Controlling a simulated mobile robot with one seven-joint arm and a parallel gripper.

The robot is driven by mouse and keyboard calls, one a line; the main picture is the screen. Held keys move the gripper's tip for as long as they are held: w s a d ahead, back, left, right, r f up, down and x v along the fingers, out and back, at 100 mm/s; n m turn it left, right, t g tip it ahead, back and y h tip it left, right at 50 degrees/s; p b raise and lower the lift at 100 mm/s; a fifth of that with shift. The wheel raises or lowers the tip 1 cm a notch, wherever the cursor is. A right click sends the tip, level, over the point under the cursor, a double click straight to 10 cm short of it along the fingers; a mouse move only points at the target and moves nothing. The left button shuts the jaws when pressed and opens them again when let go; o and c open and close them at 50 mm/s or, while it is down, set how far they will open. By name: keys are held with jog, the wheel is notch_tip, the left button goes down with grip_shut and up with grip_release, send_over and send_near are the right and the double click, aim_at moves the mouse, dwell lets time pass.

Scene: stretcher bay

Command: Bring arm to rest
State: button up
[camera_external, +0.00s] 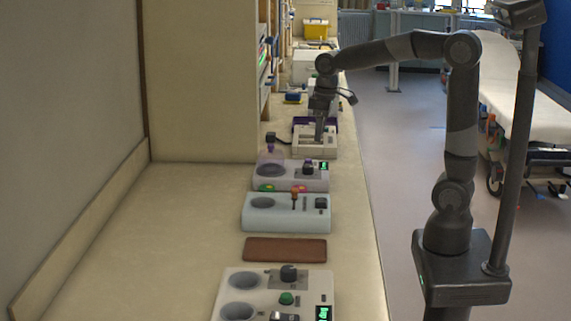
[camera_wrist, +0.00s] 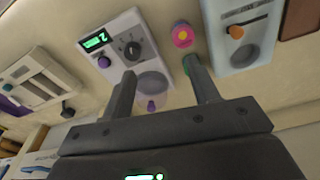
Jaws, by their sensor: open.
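My arm reaches left from its base over the counter (camera_external: 190,215). My gripper (camera_external: 319,138) points down at the white device (camera_external: 328,148) in the external view; contact cannot be told. In the wrist view my gripper (camera_wrist: 159,72) is open, its two fingers spread apart, and nothing is seen held. Behind the fingers is the grey device with a green display (camera_wrist: 135,28), a dark dial and a round well. A green patch shows by the right fingertip; whether it is a separate thing is unclear.
A pale blue device (camera_external: 285,222), a brown mat (camera_external: 285,250) and another control box (camera_external: 262,280) stand nearer on the counter. A pink knob-like thing (camera_wrist: 182,36) shows between devices. Shelves stand behind left; a stretcher (camera_external: 515,90) stands right. The floor between is clear.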

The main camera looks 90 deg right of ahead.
jog(key=s+a+f+n+t, duration=0.1)
jog(key=s+a+t, duration=0.3)
jog(key=s+a, duration=1.1)
jog(key=shift+s+a+n, duration=0.3)
jog(key=shift+s+a, duration=0.1)
jog(key=shift+s, duration=0.05)
